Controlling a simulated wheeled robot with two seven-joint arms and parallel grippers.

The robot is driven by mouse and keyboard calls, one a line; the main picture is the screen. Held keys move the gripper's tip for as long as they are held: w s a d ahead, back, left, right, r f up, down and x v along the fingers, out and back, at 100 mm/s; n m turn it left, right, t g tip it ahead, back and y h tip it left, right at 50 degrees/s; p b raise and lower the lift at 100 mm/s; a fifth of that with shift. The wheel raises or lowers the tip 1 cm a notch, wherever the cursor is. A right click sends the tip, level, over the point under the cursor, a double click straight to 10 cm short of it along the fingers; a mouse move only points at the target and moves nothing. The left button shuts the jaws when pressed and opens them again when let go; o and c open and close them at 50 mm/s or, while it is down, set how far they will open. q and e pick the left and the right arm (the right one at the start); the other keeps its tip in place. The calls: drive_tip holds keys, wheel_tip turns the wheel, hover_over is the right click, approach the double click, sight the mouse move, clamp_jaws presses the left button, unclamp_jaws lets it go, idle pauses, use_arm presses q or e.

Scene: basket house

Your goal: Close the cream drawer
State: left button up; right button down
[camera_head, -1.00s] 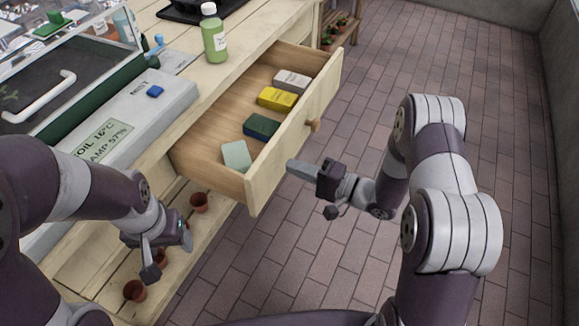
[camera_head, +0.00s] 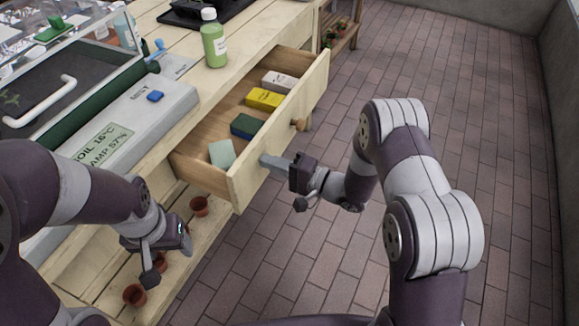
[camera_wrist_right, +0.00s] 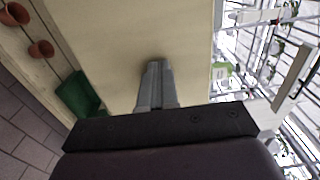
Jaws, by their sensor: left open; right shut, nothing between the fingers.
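The cream drawer (camera_head: 283,124) is partly open, sticking out from the wooden bench, with a round wooden knob (camera_head: 300,125) on its front. Inside lie a pale green box, a dark green box, a yellow box and a whitish box. My right gripper (camera_head: 266,160) is shut and empty, its fingertips at the drawer front, left of the knob. In the right wrist view the shut fingers (camera_wrist_right: 155,75) point at the cream front panel (camera_wrist_right: 130,35) and appear to touch it. My left gripper (camera_head: 186,238) is open near the lower shelf, away from the drawer.
A green bottle (camera_head: 214,40) stands on the bench top above the drawer. A grey box with a label (camera_head: 105,145) lies on the bench at left. Small terracotta pots (camera_head: 134,295) sit on the lower shelf. The tiled floor at right is clear.

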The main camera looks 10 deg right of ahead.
sight(213, 149)
drive_tip(key=b+x, duration=0.1)
drive_tip(key=x, duration=1.6)
drive_tip(key=shift+w+a+b, duration=0.35)
drive_tip(key=shift+a, duration=0.1)
drive_tip(key=shift+r, duration=0.2)
drive_tip(key=shift+r, duration=0.15)
